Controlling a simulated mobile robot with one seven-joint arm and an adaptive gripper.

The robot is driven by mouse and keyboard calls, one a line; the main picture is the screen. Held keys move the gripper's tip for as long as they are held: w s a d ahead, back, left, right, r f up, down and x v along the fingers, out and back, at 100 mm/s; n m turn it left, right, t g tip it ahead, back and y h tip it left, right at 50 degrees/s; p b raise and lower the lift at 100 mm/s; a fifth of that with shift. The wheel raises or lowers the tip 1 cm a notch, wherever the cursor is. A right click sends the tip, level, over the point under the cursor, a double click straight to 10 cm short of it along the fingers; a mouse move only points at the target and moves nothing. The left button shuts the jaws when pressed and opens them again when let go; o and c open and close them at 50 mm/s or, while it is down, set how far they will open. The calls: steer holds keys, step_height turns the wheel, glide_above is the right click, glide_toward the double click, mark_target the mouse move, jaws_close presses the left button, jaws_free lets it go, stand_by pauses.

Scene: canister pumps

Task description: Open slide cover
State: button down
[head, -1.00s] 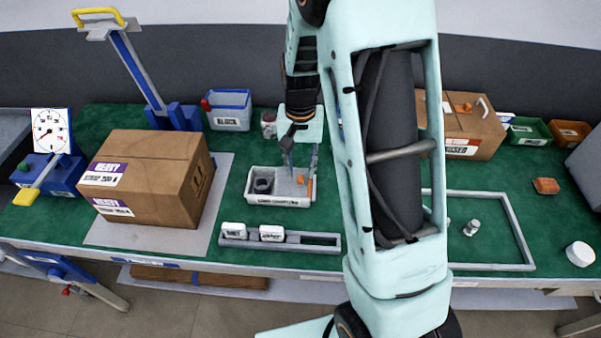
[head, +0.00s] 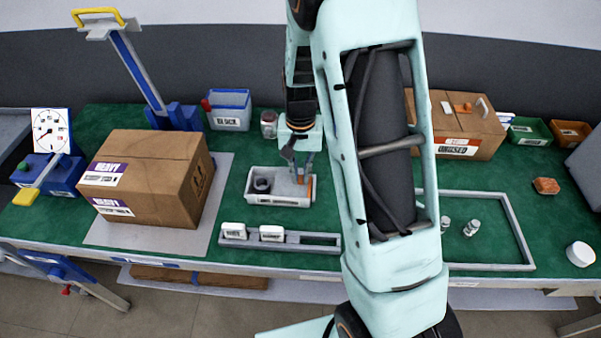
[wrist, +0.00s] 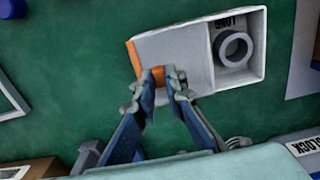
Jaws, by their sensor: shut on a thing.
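A pale grey open-topped box (head: 278,199) stands on the green table in the head view; it also shows in the wrist view (wrist: 255,82). A flat grey slide cover (wrist: 182,55) lies over its left part in the wrist view, with an orange knob (wrist: 158,74) on it and an orange strip at its left edge. The box's other end is uncovered and holds a dark grey ring-shaped part (wrist: 233,47). My gripper (wrist: 160,90) is shut on the orange knob, its two blue-grey fingers either side. It also shows in the head view (head: 299,174), where the fingertips partly hide the knob.
A grey slotted rack (head: 315,241) with two white blocks stands in front of the box. A large carton (head: 150,175) is on the left, and a blue bin (head: 229,110) and a small jar (head: 269,124) are behind. My arm covers the table right of the box.

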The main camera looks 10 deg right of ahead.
steer(key=d, duration=0.2)
steer(key=s+d+b, duration=0.1)
steer(key=d, duration=0.2)
steer(key=s+d, duration=0.1)
steer(key=d, duration=0.1)
steer(key=shift+s+d, duration=0.25)
steer(key=shift+d, duration=0.1)
steer(key=c, duration=2)
jaws_free()
steer(key=shift+o, duration=0.2)
steer(key=shift+r, duration=0.1)
step_height(320, 180, up, 12)
